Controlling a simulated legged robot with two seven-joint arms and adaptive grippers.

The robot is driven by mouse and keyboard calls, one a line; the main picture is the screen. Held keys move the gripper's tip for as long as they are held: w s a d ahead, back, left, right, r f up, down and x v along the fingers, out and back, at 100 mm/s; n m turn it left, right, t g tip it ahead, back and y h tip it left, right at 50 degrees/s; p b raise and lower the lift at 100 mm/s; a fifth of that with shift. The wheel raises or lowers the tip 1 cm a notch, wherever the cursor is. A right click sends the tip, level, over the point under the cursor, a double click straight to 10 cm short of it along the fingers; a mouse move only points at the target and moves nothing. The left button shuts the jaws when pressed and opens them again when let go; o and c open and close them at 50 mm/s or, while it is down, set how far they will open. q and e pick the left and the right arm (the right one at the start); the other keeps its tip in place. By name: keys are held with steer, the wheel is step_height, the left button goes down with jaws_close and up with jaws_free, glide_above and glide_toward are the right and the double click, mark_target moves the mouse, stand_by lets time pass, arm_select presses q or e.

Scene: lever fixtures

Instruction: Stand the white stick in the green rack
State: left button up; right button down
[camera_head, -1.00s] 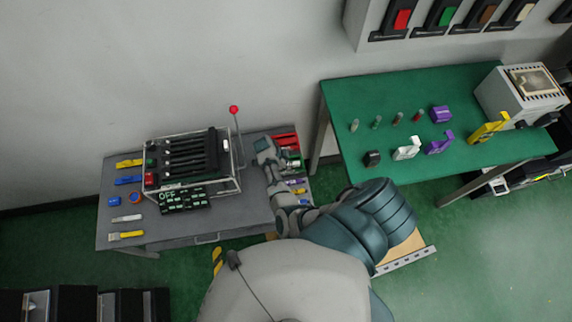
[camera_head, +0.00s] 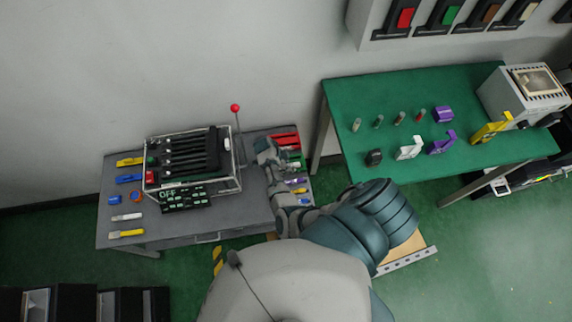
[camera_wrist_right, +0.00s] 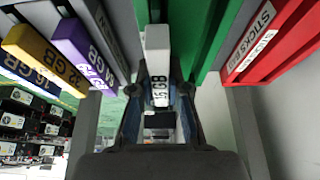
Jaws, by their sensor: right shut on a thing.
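The white stick (camera_wrist_right: 158,58) is held between the fingers of my right gripper (camera_wrist_right: 158,112) in the right wrist view. It has a black "GB" label, partly hidden by the fingers. The green rack (camera_wrist_right: 212,40) is directly beside and behind the stick in that view; I cannot tell whether they touch. In the head view my right gripper (camera_head: 268,152) is at the right end of the grey table, left of the green rack (camera_head: 295,160). The held stick is hidden there. My left gripper is not in view.
A red rack (camera_wrist_right: 270,45) labelled "STICKS" stands beside the green one. Purple (camera_wrist_right: 80,50) and yellow (camera_wrist_right: 38,55) sticks lie on the other side. A caged device with a red-knobbed lever (camera_head: 235,108) stands left of my gripper on the grey table (camera_head: 240,212).

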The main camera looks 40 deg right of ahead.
steer(key=shift+f, duration=0.4)
steer(key=c, duration=1.1)
jaws_free()
steer(key=shift+o, duration=0.2)
steer(key=v, duration=0.7)
steer(key=shift+w+a+r, duration=0.1)
steer(key=shift+r, duration=0.15)
